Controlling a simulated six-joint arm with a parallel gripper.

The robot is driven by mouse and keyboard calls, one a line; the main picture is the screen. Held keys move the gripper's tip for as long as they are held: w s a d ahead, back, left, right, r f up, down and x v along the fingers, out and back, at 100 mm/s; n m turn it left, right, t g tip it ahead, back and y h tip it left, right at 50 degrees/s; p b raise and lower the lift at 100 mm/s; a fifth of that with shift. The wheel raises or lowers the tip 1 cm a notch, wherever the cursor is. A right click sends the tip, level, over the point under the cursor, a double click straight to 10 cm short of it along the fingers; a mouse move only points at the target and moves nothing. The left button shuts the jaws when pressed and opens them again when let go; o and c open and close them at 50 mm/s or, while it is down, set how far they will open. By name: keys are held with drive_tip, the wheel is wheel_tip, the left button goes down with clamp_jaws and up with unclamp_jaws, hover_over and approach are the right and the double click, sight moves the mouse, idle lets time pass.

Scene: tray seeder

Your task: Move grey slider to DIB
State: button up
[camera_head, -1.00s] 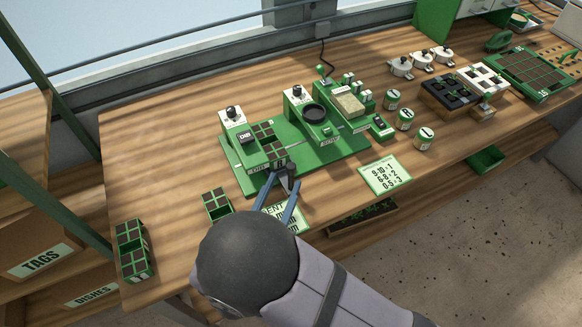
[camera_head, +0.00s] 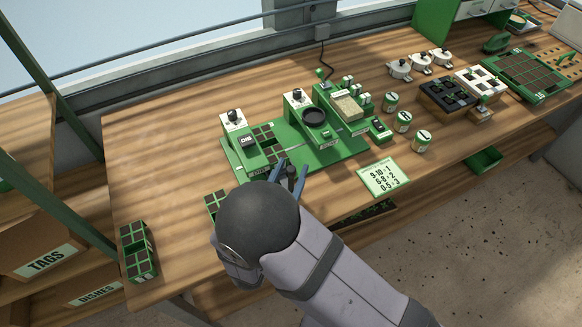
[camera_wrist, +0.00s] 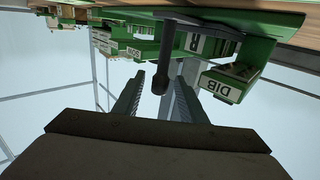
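The grey slider (camera_wrist: 160,82) shows in the wrist view as a dark round-ended rod at the front of the green machine. A dark grey knob (camera_head: 291,174), which looks like it, shows in the head view at the machine's front edge. My gripper (camera_head: 288,168) has its two bluish fingers apart at either side of the knob. In the wrist view the gripper (camera_wrist: 158,85) is open, with the rod end between the fingers and no clear contact. The DIB label (camera_wrist: 221,89) is on a green block right of the slider there. In the head view my arm hides part of the front edge.
The machine's green base (camera_head: 325,156) carries a dark dish (camera_head: 313,115) and white-topped units. A number card (camera_head: 383,178) lies to the right. Small jars (camera_head: 403,121) stand beyond it. A green seed tray (camera_head: 137,250) sits at the bench's left front.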

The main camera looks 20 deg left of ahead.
drive_tip(key=shift+w, duration=0.3)
clamp_jaws()
drive_tip(key=shift+s+a+b, duration=0.3)
drive_tip(key=shift+s+a, duration=1)
unclamp_jaws()
drive_tip(key=shift+r, duration=0.1)
